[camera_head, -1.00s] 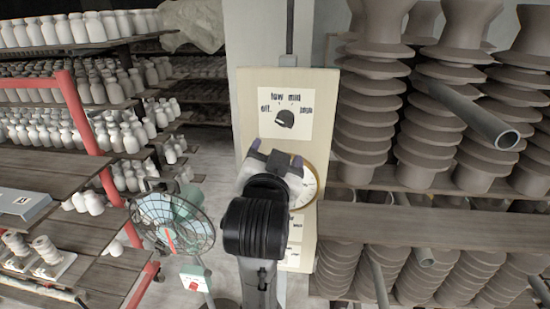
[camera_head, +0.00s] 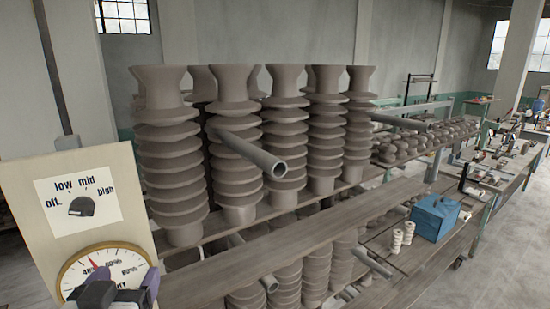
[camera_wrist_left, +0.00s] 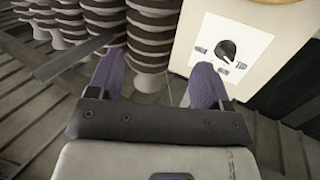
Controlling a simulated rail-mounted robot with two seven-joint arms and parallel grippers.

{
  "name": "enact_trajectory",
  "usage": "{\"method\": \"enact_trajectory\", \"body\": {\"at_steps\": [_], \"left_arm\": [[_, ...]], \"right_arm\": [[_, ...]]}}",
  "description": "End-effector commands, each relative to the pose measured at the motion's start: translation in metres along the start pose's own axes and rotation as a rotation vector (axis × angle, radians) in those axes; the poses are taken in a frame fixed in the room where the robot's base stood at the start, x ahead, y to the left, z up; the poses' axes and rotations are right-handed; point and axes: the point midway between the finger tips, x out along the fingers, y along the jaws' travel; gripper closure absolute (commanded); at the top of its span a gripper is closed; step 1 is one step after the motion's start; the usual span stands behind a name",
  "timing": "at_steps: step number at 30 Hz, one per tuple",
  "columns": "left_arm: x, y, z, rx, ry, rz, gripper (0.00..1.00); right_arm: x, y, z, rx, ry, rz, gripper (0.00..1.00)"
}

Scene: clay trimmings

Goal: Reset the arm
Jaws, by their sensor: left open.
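My left gripper (camera_head: 116,286) shows at the bottom left of the head view, in front of the lower part of a cream panel (camera_head: 135,205). In the left wrist view its two purple-grey fingers (camera_wrist_left: 157,84) stand apart with nothing between them. The panel bears a black knob (camera_head: 81,206) on a white label marked off, low, mid and high. Below the knob is a round gauge (camera_head: 96,268), partly hidden by the gripper. The knob also shows in the left wrist view (camera_wrist_left: 226,50), beyond the fingers. My right gripper is not in view.
Stacked grey-brown ribbed insulators (camera_head: 172,165) stand on a wooden shelf (camera_head: 300,238) right of the panel. Pipes (camera_head: 262,160) stick out between them. A blue box (camera_head: 435,216) and small pale spools (camera_head: 397,240) lie farther right. Open floor (camera_head: 500,265) lies at lower right.

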Motion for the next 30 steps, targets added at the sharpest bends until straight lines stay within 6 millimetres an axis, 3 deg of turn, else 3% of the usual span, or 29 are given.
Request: {"method": "enact_trajectory", "body": {"at_steps": [5, 11, 15, 21, 25, 30], "left_arm": [[-0.004, 0.014, 0.057, 0.026, -0.141, 0.087, 0.28], [-0.029, 0.025, 0.146, 0.069, -0.37, 0.171, 0.28], [-0.066, 0.025, 0.215, 0.099, -0.561, 0.206, 0.28], [-0.137, 0.016, 0.297, 0.139, -0.829, 0.224, 0.28], [-0.184, 0.01, 0.334, 0.156, -0.972, 0.234, 0.28], [-0.23, 0.004, 0.36, 0.167, -1.097, 0.242, 0.28]], "right_arm": [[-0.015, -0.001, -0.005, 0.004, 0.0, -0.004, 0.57], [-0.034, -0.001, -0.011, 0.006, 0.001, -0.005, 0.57], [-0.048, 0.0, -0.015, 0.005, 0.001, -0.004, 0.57], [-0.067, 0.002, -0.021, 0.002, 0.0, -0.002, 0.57], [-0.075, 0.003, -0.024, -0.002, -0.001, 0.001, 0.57], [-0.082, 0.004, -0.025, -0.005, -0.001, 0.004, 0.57]]}}
